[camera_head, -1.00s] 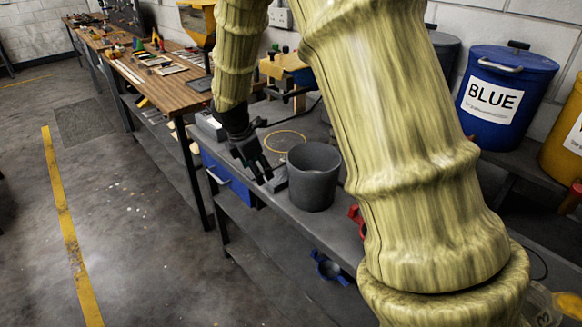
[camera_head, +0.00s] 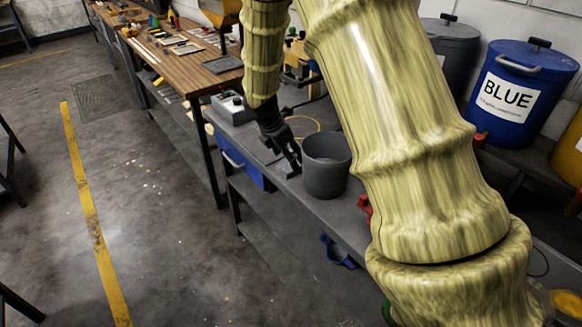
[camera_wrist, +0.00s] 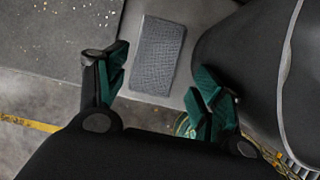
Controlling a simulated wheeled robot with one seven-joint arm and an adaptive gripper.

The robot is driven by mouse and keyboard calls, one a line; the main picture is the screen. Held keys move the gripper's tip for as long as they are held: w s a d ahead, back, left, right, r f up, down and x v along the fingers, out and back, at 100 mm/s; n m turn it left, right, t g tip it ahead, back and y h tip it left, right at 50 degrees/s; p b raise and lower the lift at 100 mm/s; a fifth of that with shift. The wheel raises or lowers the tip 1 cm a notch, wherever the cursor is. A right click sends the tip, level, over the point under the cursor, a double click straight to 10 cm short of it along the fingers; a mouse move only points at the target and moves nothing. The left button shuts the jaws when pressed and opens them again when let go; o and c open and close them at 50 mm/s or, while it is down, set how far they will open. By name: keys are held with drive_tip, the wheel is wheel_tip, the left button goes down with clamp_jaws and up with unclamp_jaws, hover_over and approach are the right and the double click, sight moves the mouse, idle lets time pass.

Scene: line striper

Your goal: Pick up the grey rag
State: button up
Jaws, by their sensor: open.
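The grey rag (camera_wrist: 158,55) is a flat, woven-looking rectangle on the grey bench top in the wrist view. It shows beyond and between the two spread fingers of my gripper (camera_wrist: 162,72), which is open with nothing held. In the head view my gripper (camera_head: 284,156) points down over the bench, just left of the dark grey bucket (camera_head: 326,168). There the rag is mostly hidden or hard to make out at the fingers. I cannot tell the exact height of the fingertips above it.
The bucket's dark wall (camera_wrist: 245,70) is close beside the right finger. The bench edge and floor lie to the left. A blue drawer (camera_head: 240,165) is under the bench. A blue bin (camera_head: 510,95) stands at right.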

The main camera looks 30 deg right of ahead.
drive_tip(key=shift+d+f+p, duration=0.35)
drive_tip(key=shift+f, duration=0.2)
drive_tip(key=shift+p+x, duration=0.55)
drive_tip(key=shift+x, duration=1.4)
drive_tip(key=shift+w, duration=0.15)
drive_tip(key=c, duration=0.7)
